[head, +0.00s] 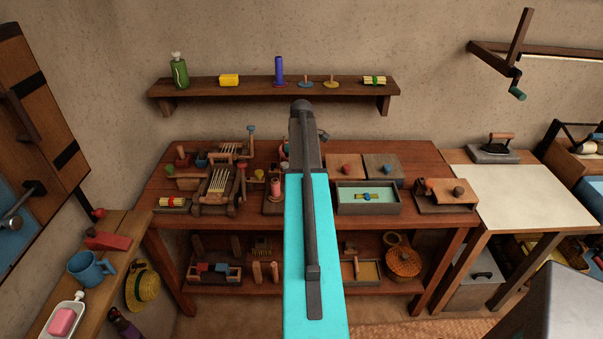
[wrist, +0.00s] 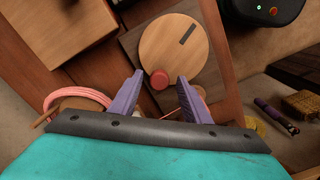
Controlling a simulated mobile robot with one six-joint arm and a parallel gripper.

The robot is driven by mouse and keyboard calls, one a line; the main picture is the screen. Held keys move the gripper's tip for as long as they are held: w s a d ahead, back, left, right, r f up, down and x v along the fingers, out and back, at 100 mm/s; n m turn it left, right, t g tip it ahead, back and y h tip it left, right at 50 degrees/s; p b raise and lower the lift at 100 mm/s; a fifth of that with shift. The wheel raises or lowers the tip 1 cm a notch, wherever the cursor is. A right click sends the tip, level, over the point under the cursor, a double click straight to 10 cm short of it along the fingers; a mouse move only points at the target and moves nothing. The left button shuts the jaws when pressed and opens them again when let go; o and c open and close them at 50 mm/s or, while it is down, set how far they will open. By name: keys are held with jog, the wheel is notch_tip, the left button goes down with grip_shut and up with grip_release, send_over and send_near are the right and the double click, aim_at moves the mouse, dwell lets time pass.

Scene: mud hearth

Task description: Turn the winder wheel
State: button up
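The winder wheel (wrist: 180,48) is a round, light wooden disc with a dark slot mark, in the upper middle of the wrist view. A red knob (wrist: 159,79) stands at its lower left edge. My gripper (wrist: 160,77) has two purple fingers, which are apart, one on each side of the knob in the picture. No contact with the knob shows, and I cannot tell how deep the knob sits between the tips. In the head view my arm covers the middle of the bench, and I cannot make out the wheel or the fingers there.
Pink cord (wrist: 78,98) loops near the left finger in the wrist view. The wooden bench (head: 420,155) holds several small devices on both sides of my arm. A wall shelf (head: 345,86) with small items is behind. A pale-topped table (head: 520,195) stands to the right.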

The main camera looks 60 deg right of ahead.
jog(key=shift+r, duration=0.15)
notch_tip(320, 180, up, 14)
jog(key=b, duration=0.3)
jog(key=shift+f, duration=0.25)
dwell(0.4)
dwell(0.6)
